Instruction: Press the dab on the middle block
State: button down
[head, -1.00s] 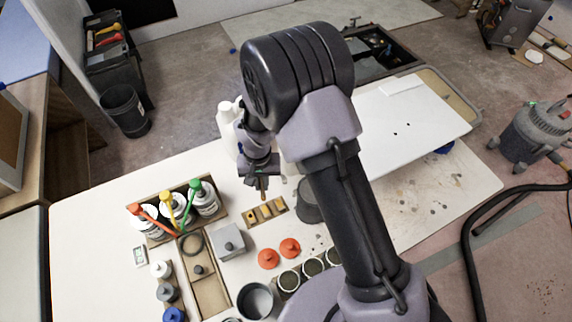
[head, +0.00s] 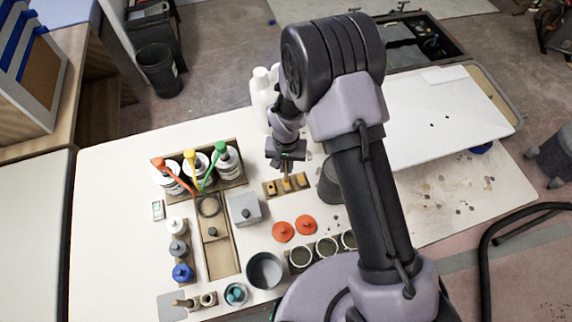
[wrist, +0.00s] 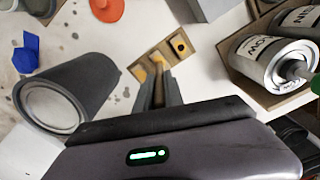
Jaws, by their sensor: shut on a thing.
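A small wooden strip (head: 270,193) carries three yellow blocks in a row on the white table. In the wrist view the strip (wrist: 177,58) lies just beyond my fingertips. The end block (wrist: 181,46) shows a dark spot; it is the left block (head: 271,188) in the head view. My gripper (head: 287,164) points down over the strip, shut on a thin brown stick (head: 287,181). The stick's tip is at the middle block (wrist: 158,58), which the fingers partly hide. I cannot tell whether they touch, nor make out a dab there.
A dark grey can (wrist: 65,92) stands close to the strip. White bottles (head: 262,92) stand behind my gripper. A rack of cans with coloured handles (head: 240,181) is at left. A grey block (head: 245,207) and orange lids (head: 284,232) lie in front.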

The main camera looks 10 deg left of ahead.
jog(key=shift+f+b, duration=0.6)
jog(key=shift+b, duration=0.1)
dwell(1.8)
jog(key=shift+r, duration=0.1)
jog(key=shift+r+p, duration=2.05)
jog(key=shift+r, duration=1.45)
